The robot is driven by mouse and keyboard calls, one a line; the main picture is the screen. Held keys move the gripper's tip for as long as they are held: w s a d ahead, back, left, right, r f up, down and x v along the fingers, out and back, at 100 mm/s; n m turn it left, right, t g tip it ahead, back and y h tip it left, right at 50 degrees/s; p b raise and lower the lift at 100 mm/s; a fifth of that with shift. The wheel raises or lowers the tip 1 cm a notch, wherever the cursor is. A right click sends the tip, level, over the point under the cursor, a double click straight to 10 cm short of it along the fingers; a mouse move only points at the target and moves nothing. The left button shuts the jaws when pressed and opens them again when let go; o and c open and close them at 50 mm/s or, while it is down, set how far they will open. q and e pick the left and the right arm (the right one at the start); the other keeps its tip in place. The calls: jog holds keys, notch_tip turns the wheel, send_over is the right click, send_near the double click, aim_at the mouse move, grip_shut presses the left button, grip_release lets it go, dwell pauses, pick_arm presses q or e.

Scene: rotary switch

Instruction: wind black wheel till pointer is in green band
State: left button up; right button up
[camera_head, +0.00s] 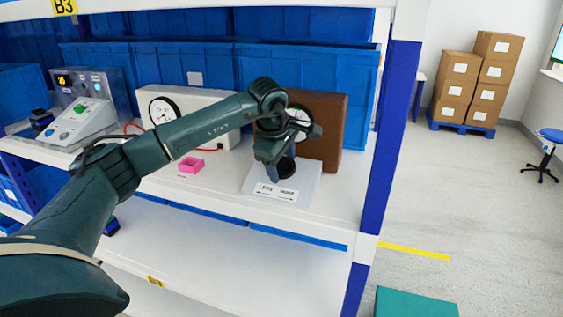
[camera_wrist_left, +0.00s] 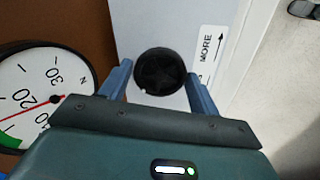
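The black wheel (camera_head: 287,168) sits on a pale grey plate (camera_head: 308,190) on the shelf, partly hidden by my left gripper (camera_head: 276,160) in the head view. In the left wrist view the round wheel (camera_wrist_left: 161,71) lies between the two separated fingers of my left gripper (camera_wrist_left: 158,72), with a gap visible on each side. The gauge (camera_wrist_left: 40,88) has a white face, a red pointer (camera_wrist_left: 30,112) and a green band (camera_wrist_left: 9,142). The pointer slants toward the lower left, its tip close to the upper end of the band. My right gripper is out of view.
A brown box (camera_head: 331,135) carries the gauge behind the wheel. A white box with another dial (camera_head: 215,104), a pink block (camera_head: 191,165) and a grey control panel (camera_head: 82,122) stand to the left. Blue bins (camera_head: 338,75) line the back. A blue post (camera_head: 389,140) bounds the right.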

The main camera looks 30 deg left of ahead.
pick_arm(q)
jog(key=o, duration=0.3)
jog(key=shift+o, duration=0.2)
jog(key=b+v, duration=0.1)
jog(key=v, duration=1.2)
jog(key=shift+b, duration=0.4)
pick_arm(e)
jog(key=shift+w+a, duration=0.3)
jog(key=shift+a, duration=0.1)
pick_arm(q)
jog(key=shift+r, duration=0.1)
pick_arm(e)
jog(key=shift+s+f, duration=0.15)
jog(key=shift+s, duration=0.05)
